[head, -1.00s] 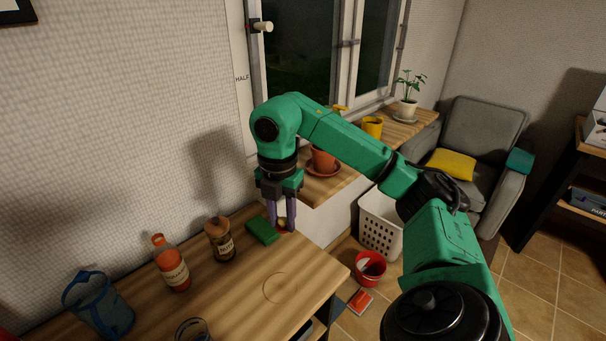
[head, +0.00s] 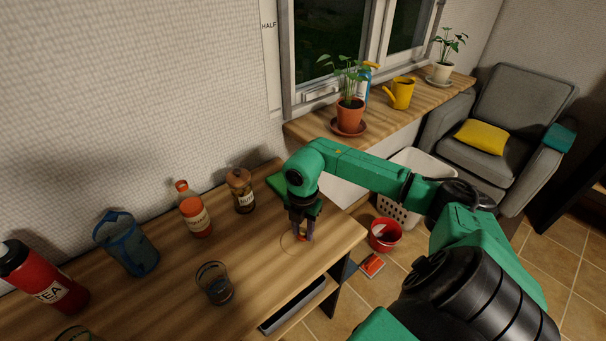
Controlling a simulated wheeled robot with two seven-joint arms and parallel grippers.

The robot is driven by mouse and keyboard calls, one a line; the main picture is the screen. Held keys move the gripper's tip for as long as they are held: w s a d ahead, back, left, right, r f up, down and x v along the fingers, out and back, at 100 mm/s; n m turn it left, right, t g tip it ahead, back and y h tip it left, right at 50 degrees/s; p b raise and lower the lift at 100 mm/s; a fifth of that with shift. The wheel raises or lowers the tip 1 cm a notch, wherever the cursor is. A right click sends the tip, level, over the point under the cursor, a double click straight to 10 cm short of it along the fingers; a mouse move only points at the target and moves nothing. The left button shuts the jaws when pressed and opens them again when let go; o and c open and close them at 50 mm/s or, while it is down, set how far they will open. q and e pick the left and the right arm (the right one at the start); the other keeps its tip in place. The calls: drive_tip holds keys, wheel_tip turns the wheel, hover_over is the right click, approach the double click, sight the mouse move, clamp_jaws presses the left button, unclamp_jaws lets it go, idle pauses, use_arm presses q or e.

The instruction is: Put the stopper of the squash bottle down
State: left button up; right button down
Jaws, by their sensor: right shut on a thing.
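My right gripper (head: 301,234) points down over the table's right part, at a ring mark (head: 286,246) on the wood. It is shut on a small orange-red thing, the stopper (head: 301,238), mostly hidden between the fingers. I cannot tell whether the stopper touches the table. My left gripper is not in view.
A jar (head: 243,200), a glass (head: 214,290), a blue jug (head: 134,252) and a red tea flask (head: 47,283) stand on the table (head: 170,295). The table's right edge is close.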

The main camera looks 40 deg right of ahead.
sight(303, 231)
drive_tip(key=c, duration=0.5)
unclamp_jaws()
drive_tip(key=shift+c, duration=0.2)
drive_tip(key=shift+r, duration=0.2)
wheel_tip(303, 231, up, 12)
drive_tip(key=shift+b, duration=0.4)
drive_tip(key=shift+f, duration=0.15)
